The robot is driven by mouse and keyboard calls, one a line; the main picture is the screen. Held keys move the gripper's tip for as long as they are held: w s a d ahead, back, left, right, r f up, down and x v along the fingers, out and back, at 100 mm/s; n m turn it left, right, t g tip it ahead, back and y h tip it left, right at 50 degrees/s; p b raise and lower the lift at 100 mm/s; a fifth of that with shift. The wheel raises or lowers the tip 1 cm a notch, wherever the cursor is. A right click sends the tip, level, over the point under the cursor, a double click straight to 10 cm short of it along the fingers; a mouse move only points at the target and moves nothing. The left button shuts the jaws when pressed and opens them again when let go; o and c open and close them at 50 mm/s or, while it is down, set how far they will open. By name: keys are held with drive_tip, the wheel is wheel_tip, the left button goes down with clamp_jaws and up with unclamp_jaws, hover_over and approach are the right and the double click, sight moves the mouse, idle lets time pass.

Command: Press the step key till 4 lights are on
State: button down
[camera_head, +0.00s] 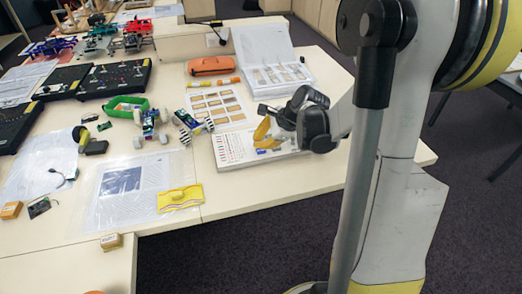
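My gripper (262,136) reaches in from the right, dark with yellow fingertips, low over a flat white board (226,162) near the table's front edge. The board carries rows of small reddish and dark marks on its left part. The fingertips are over the middle of the board; I cannot tell whether they touch it, or whether they are apart or together. The gripper hides part of the board's right side. The step key and the lights are too small or hidden to make out, so I cannot tell how many lights are on.
A sheet of brown sample patches (218,107) lies behind the board, with an open binder (281,75) and an orange case (209,65) farther back. A small wheeled model (190,122) stands close left of the board. A yellow packet (180,198) lies at front left.

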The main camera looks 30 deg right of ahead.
drive_tip(key=shift+f+b, duration=0.45)
drive_tip(key=shift+f+b, duration=0.3)
drive_tip(key=shift+f, duration=0.05)
idle(0.5)
drive_tip(key=shift+r, duration=0.1)
drive_tip(key=shift+r+p, duration=0.55)
drive_tip(key=shift+r, duration=0.15)
drive_tip(key=shift+r+p, duration=1.85)
drive_tip(key=shift+r, duration=0.65)
